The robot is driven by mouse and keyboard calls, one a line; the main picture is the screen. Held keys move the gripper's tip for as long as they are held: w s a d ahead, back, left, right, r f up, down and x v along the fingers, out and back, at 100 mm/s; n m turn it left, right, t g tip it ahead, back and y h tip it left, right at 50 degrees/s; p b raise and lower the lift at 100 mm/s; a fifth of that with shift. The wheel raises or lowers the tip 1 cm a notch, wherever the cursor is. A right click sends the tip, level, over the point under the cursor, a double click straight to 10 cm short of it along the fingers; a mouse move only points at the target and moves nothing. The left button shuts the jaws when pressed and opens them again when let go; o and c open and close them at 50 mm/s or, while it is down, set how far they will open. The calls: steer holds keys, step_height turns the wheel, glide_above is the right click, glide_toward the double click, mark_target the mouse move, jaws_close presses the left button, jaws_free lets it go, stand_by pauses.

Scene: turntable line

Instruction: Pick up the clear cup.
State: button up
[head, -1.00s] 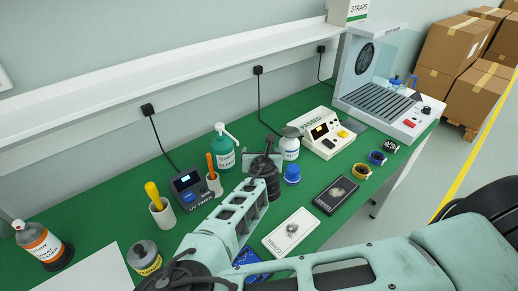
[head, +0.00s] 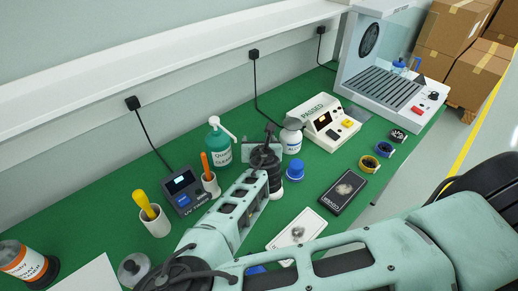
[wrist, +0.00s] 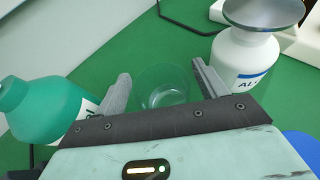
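The clear cup (wrist: 165,84) stands on the green bench in the wrist view, see-through and hard to make out against the green. My gripper (wrist: 161,72) is open, with one finger on each side of the cup and a narrow gap showing at each side. I cannot tell whether either finger touches it. In the head view my gripper (head: 262,156) is between the green cleaner bottle and the white alcohol bottle, and I cannot make out the cup there.
The green pump bottle (wrist: 42,110) is close left of my gripper, and the white bottle (wrist: 243,58) is close right.

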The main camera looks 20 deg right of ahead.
steer(key=c, duration=0.8)
steer(key=shift+o, duration=0.2)
steer(key=shift+r, duration=0.15)
